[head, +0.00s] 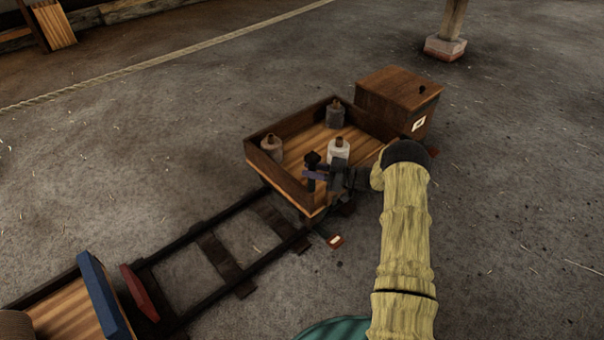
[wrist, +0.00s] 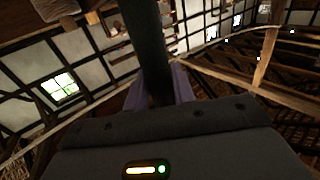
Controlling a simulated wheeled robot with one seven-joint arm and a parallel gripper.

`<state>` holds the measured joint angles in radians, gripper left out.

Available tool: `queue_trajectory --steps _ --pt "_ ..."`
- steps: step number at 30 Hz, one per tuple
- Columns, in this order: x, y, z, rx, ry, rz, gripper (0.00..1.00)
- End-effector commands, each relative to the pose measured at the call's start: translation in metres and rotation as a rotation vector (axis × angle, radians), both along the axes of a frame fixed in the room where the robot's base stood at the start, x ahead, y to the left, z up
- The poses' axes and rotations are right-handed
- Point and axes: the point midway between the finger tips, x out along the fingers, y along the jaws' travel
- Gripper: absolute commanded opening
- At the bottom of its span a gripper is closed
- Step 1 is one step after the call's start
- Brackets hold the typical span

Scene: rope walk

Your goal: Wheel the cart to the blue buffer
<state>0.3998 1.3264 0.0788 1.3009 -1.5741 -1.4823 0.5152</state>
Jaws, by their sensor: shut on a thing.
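The cart (head: 318,206) is an open wooden tray with dark side walls, standing at the upper right end of a short track. Several small capped bottles stand in it, grey, tan and white. My gripper (head: 313,175) is at the cart's near right side, its purple fingers shut on a dark upright post, the cart's handle (head: 312,158). The wrist view shows the post (wrist: 149,45) rising between the fingers. The blue buffer (head: 103,297) is an upright blue board at the lower left, well apart from the cart. My forearm and wrist hide part of the cart's right side.
A red board (head: 139,292) stands beside the blue buffer. A brown wooden box (head: 398,98) is behind the cart. A rope (head: 150,65) lies across the floor; a post (head: 446,45) stands upper right.

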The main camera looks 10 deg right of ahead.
Motion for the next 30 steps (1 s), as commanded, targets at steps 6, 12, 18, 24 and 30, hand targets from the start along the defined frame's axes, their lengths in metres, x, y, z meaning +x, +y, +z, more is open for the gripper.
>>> queue_trajectory --steps 6,12,18,24,30 --pt "0.003 -0.008 -0.001 -0.001 -0.001 -0.006 0.00" --pt "0.004 -0.010 0.000 -0.001 -0.002 -0.012 0.00" --pt "0.004 -0.010 0.001 0.000 -0.003 -0.013 0.45" --pt "0.003 -0.010 0.001 0.001 -0.004 -0.010 0.45" --pt "0.001 -0.015 0.002 0.000 -0.002 -0.009 0.45"
